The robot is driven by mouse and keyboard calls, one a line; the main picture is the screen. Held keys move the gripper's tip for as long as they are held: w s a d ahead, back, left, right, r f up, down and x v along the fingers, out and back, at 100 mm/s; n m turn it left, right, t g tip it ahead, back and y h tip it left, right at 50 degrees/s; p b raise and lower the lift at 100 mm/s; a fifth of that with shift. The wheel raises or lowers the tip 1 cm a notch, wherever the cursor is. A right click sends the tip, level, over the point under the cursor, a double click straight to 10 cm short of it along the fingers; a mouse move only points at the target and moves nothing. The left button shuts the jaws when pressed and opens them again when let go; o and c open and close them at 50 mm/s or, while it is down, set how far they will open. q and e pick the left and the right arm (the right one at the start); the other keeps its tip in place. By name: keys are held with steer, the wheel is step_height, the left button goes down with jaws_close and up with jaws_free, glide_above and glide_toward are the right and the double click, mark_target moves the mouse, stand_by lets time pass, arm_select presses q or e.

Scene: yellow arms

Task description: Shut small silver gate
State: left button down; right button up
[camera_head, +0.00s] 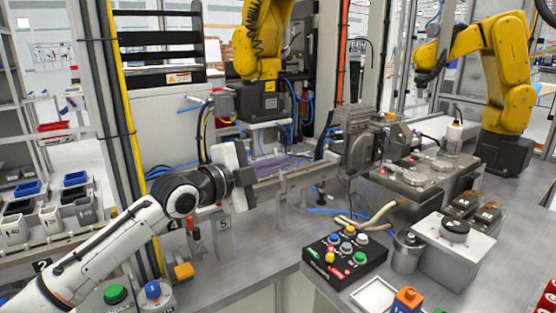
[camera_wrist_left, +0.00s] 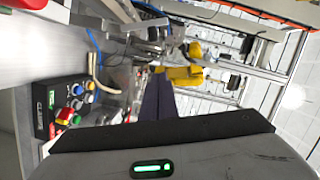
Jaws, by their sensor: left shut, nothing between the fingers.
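A low silver panel (camera_head: 308,178), which looks like the small gate, stands over the grey worktop near the middle of the head view. Its right end is near a grey machine block (camera_head: 360,150). I cannot tell how far open it is. My left gripper (camera_head: 298,160) comes in from the left, its dark purple fingers shut and empty, pointing right. In the head view they appear just behind and above the panel; I cannot tell whether they touch it. In the left wrist view the closed fingers (camera_wrist_left: 157,98) point into the cell. My right gripper is not in view.
A black button box (camera_head: 345,258) and a grey cylinder (camera_head: 408,250) stand on the front right of the worktop. Yellow robot arms (camera_head: 505,75) stand behind. Green and blue button boxes (camera_head: 116,294) are at the front left. The worktop front middle (camera_head: 265,245) is clear.

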arm_select(q)
steer(key=w, duration=0.2)
steer(key=w+f, duration=0.1)
steer(key=w, duration=0.2)
steer(key=shift+w+f+b, duration=0.3)
steer(key=shift+f+b, duration=0.05)
steer(key=shift+b, duration=0.05)
